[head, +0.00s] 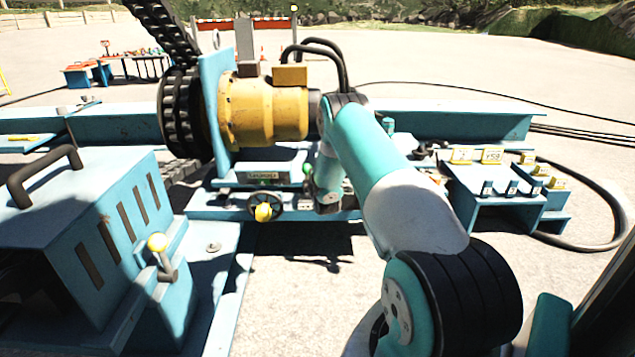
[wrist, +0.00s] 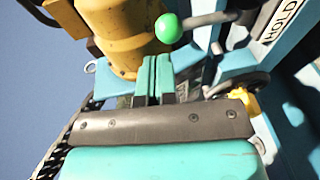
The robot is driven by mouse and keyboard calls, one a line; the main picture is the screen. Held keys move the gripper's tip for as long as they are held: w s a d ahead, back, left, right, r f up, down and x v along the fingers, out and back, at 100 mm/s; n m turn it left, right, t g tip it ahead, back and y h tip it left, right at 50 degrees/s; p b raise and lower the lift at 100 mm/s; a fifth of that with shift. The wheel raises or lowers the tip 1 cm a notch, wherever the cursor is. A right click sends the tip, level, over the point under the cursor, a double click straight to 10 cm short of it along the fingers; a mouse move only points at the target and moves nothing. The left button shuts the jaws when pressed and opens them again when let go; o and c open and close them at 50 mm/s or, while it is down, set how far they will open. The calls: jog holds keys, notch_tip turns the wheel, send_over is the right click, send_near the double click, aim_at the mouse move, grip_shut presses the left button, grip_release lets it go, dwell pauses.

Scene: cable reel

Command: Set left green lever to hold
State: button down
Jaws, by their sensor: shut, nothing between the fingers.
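In the head view a small green spot (head: 308,168) shows beside my wrist; my fingertips cannot be made out there.
A yellow motor (head: 262,108) stands behind the lever area, and it also shows in the wrist view (wrist: 122,35). A handwheel with a yellow knob (head: 263,212) is below. A blue cabinet (head: 95,235) stands left, and a blue stand with yellow tags (head: 490,156) stands right.

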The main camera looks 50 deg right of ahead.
jog(key=v, duration=0.8)
jog(key=shift+w+a+r, duration=0.15)
jog(key=shift+w+a, duration=0.1)
jog(key=shift+w, duration=0.05)
